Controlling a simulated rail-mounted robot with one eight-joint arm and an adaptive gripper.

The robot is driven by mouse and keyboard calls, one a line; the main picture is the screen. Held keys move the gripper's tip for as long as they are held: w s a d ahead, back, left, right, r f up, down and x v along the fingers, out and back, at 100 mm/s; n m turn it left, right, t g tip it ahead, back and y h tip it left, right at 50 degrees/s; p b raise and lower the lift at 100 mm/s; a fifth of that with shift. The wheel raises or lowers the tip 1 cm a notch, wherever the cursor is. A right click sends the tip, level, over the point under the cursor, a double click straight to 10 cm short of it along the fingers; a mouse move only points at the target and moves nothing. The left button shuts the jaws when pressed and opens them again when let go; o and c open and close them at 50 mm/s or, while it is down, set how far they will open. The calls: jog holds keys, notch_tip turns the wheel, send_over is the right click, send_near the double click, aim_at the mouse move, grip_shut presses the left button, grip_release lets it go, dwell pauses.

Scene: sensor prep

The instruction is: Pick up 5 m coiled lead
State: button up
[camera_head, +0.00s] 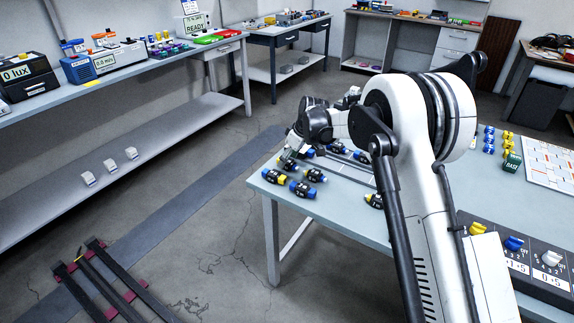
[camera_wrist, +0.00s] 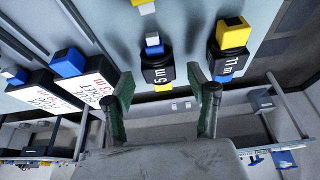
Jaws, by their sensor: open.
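The 5 m coiled lead (camera_wrist: 158,72) is a black block labelled "5 m" with a blue-and-white plug end, upper middle of the wrist view. My gripper (camera_wrist: 160,84) is open, with one green-padded finger on each side of the lead's near end. I see no clear contact, and the height gap is hard to judge. In the head view my gripper (camera_head: 288,161) is over the left part of the near table (camera_head: 330,206). Which lead there is the 5 m one cannot be told.
An 11 m lead (camera_wrist: 231,62) with a yellow plug lies just right of the right finger. White-labelled blocks (camera_wrist: 92,88) with blue ends stand to the left. Other leads (camera_head: 303,190) lie near the table's left edge. A switch panel (camera_head: 530,262) is at the front right.

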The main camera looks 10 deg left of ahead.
jog(key=shift+x, duration=0.9)
jog(key=c, duration=1.3)
jog(key=shift+o, duration=0.2)
jog(key=shift+r, duration=0.1)
